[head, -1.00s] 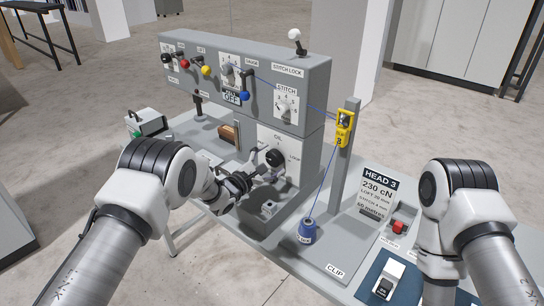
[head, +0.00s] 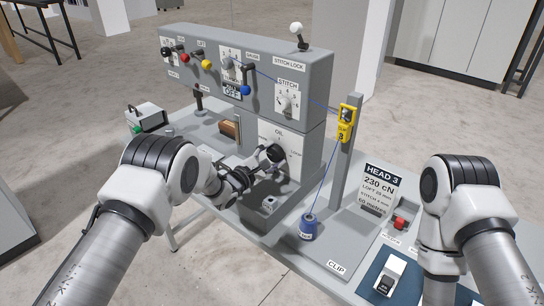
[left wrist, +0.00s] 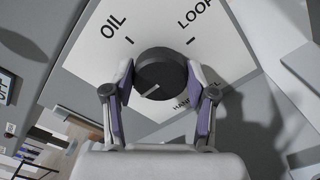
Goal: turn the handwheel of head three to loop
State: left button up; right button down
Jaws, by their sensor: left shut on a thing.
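The handwheel (head: 277,152) is a black round knob on the grey machine's lower front. In the left wrist view the handwheel (left wrist: 160,68) sits below the printed words OIL (left wrist: 114,25) and LOOP (left wrist: 195,13), each with a short black tick. A pale line shows at the lower left of its face. My left gripper (left wrist: 160,90) has one purple-lined finger on each side of the wheel and is shut on it. In the head view my left gripper (head: 268,157) reaches the wheel from the left. My right arm shows, but its gripper is out of view.
Coloured levers, including a blue one (head: 245,90), and a STITCH dial (head: 287,103) are on the panel above. A blue spool (head: 308,228) and a HEAD 3 card (head: 379,188) are on the table.

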pick_arm(q)
jog(key=m+b, duration=0.2)
jog(key=m, duration=0.1)
jog(key=shift+w+d+r+m+b, duration=0.1)
jog(key=shift+m+b, duration=1)
jog(key=shift+m, duration=0.7)
jog(key=shift+r, duration=0.1)
jog(key=o, duration=0.9)
jog(key=shift+o, duration=1.3)
jog(key=shift+d, duration=0.1)
jog(key=shift+f, duration=0.2)
